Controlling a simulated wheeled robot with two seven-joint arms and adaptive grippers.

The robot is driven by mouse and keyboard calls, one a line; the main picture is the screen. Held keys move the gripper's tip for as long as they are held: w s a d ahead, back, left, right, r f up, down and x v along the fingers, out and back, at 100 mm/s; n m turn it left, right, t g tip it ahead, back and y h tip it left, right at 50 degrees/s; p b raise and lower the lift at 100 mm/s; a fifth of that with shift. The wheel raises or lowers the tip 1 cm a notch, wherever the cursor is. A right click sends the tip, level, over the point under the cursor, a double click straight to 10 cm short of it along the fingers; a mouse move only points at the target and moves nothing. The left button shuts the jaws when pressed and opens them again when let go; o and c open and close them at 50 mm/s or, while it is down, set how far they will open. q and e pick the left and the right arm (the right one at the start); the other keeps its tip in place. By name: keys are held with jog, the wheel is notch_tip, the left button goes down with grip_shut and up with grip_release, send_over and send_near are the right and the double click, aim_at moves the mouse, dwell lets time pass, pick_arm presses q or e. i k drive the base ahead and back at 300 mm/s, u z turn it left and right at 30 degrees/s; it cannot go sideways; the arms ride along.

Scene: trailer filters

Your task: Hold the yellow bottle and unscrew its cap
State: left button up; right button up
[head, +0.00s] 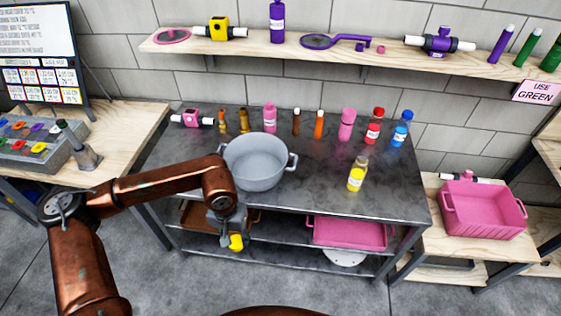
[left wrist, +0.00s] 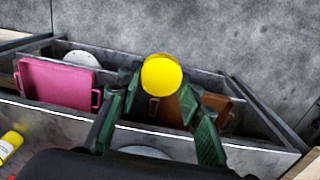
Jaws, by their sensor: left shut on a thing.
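The yellow bottle (head: 356,177) stands upright on the dark metal table, right of the grey pot; its top looks dull and olive, too small to read well. It also shows at the left edge of the left wrist view (left wrist: 9,144). My left gripper (head: 235,238) hangs in front of the table's front edge, well left of the bottle. It is shut on a round yellow piece that looks like the cap (left wrist: 162,75), held between the green fingertips. My right gripper is not in view.
A grey pot (head: 257,161) stands close behind my left wrist. Several coloured bottles, such as a blue one (head: 401,130), line the table's back. A pink tray (head: 348,233) lies on the lower shelf. The tabletop between pot and yellow bottle is clear.

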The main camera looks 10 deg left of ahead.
aim_at(359, 169)
jog(key=u, duration=0.85)
jog(key=i, duration=0.6)
jog(key=z, duration=0.8)
jog(key=i, duration=0.75)
jog(key=z, duration=0.85)
